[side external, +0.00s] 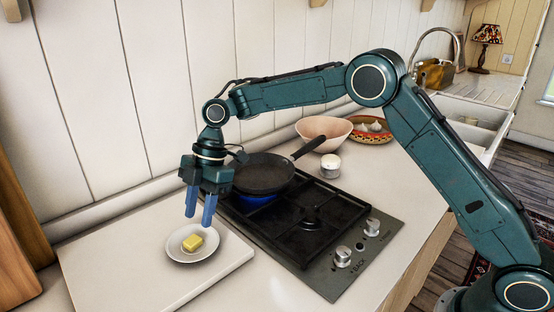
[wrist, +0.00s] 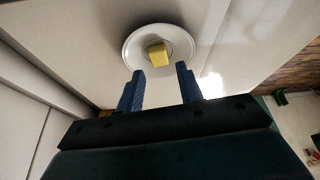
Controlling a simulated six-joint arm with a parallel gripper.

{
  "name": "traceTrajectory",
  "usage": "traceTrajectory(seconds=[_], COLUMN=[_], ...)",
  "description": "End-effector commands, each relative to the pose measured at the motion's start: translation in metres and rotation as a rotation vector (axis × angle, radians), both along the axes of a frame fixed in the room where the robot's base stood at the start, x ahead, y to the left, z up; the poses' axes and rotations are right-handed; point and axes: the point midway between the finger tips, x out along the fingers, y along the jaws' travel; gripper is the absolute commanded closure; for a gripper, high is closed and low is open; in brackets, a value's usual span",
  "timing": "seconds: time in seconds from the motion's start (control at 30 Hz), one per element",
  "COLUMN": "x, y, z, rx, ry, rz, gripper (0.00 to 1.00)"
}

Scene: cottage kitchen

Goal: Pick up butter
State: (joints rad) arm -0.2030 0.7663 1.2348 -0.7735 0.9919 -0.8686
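The butter (side external: 193,243) is a small yellow block on a white saucer (side external: 208,252), which stands on a white board (side external: 100,270) at the left of the counter. In the wrist view the butter (wrist: 158,54) sits in the middle of the saucer (wrist: 132,48), beyond my fingertips. My gripper (side external: 200,222) points down above the saucer's back edge. Its two blue fingers are apart with nothing between them; the gap also shows in the wrist view (wrist: 160,72). The fingertips appear apart from the butter.
A black pan (side external: 262,174) stands on the gas hob (side external: 330,235) right of my gripper, its handle pointing right and back. Behind are a white jar (side external: 330,166), a pink bowl (side external: 322,129) and a patterned plate (side external: 371,135) with garlic. The wall is close behind.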

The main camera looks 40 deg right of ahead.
Motion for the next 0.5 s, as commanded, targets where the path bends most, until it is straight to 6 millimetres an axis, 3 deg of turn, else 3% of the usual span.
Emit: traceTrajectory(seconds=[0.17, 0.5], x=[0.0, -0.002], y=[0.002, 0.017], z=[-0.005, -0.037], rx=[0.0, -0.001], ry=[0.002, 0.004], rz=[0.0, 0.002], gripper=[0.64, 0.64])
